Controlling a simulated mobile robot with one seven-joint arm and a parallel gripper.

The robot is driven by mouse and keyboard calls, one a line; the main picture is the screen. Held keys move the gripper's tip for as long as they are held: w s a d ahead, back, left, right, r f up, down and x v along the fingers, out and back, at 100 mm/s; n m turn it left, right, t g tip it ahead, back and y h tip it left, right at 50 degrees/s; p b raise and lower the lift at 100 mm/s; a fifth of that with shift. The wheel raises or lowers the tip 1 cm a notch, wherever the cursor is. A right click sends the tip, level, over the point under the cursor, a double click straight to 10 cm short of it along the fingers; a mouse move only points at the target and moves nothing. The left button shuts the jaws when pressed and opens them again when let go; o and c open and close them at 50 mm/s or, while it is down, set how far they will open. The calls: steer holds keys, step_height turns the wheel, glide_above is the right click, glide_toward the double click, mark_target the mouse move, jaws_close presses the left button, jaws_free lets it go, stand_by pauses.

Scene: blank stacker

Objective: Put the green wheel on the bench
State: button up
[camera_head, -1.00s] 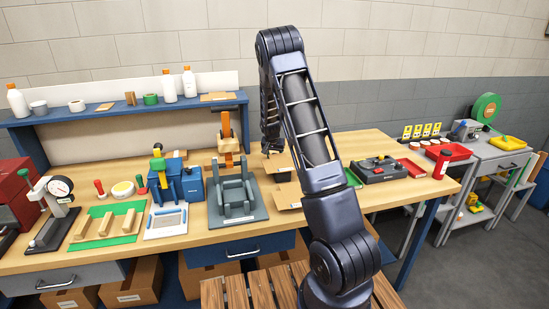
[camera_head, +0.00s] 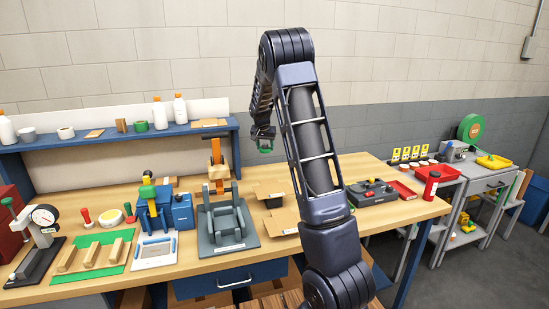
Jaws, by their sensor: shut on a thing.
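My gripper (camera_head: 264,142) hangs above the wooden bench (camera_head: 341,171), a little behind the open cardboard boxes in the picture. It is shut on a small green piece, which I take to be the green wheel (camera_head: 266,151). Only a thin part of it shows below the fingers, so its full shape is hidden. A gap shows between it and the bench top.
A grey clamp fixture (camera_head: 229,219) stands left of the cardboard boxes (camera_head: 284,221). A dark grey device (camera_head: 371,193) and a red bottle (camera_head: 431,186) stand at the right. A blue shelf (camera_head: 100,136) runs along the back. Bare wood shows behind the boxes.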

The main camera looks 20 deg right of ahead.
steer(key=shift+d+r, duration=0.2)
steer(key=shift+r, duration=0.1)
steer(key=s+d+m, duration=0.3)
steer(key=d, duration=1.4)
steer(key=m+g+h, duration=0.2)
steer(key=m+g, duration=0.2)
steer(key=m, duration=0.5)
glide_above(421, 205)
steer(key=a, duration=0.1)
step_height(421, 205, down, 20)
steer(key=shift+w+a+r, duration=0.1)
steer(key=shift+r, duration=0.05)
steer(key=o, duration=0.7)
steer(key=shift+o, duration=0.2)
